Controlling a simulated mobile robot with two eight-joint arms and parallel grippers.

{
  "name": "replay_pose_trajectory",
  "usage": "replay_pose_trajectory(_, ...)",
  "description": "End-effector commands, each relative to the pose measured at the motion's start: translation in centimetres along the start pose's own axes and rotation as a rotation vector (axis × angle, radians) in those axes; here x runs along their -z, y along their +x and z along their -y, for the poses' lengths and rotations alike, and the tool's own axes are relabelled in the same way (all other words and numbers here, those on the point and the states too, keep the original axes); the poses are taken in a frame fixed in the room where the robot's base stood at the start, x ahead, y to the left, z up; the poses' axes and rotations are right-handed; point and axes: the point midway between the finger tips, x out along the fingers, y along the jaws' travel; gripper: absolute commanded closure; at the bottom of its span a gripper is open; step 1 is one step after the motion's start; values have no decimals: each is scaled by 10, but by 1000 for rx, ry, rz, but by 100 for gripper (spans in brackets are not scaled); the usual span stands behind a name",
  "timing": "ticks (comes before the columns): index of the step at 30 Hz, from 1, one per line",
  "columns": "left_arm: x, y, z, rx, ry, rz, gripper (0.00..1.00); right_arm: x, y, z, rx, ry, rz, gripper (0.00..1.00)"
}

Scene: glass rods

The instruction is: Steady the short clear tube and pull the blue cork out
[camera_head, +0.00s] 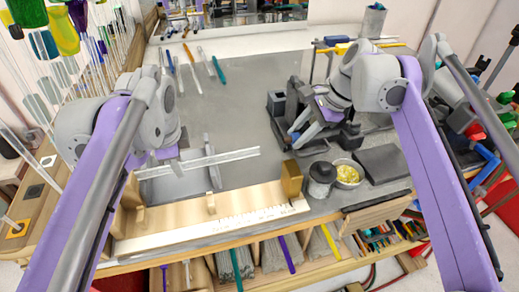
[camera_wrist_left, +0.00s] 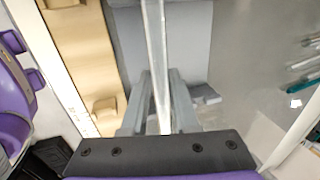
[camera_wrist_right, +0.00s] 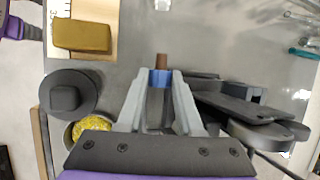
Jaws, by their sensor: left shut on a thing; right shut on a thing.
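The clear tube (camera_head: 235,156) lies nearly level above the bench, left of centre in the head view. My left gripper (camera_head: 210,165) is shut on it; in the left wrist view the tube (camera_wrist_left: 154,35) runs between the fingers and past the top edge. My right gripper (camera_wrist_right: 158,80) is shut on the blue cork (camera_wrist_right: 159,78), whose brown end sticks out beyond the fingertips. No tube shows at the cork in the right wrist view. In the head view the right gripper is right of the tube's right end, apart from it; the cork is too small to make out there.
A wooden rail with a ruler (camera_head: 235,222) and a brass block (camera_head: 291,180) line the front edge. A dark lidded jar (camera_head: 321,180) and a yellow-filled bowl (camera_head: 348,175) stand at right. Dark equipment (camera_head: 278,103) is near the right gripper. Several coloured rods lie at back left.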

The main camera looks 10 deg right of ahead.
Motion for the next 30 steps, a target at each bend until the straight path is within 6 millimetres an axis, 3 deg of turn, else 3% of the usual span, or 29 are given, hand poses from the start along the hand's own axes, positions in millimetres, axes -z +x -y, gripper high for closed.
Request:
replay_pose_trajectory(18,0,0,0,0,0,0,100,-22,-54,17,0,1,0,100)
replay_pose_trajectory(28,0,0,0,0,0,0,100,-24,-58,18,0,0,0,100)
replay_pose_trajectory(29,0,0,0,0,0,0,68,-24,-58,18,0,0,0,100)
replay_pose_trajectory(30,0,0,0,0,0,0,61,-24,-58,18,0,0,0,100)
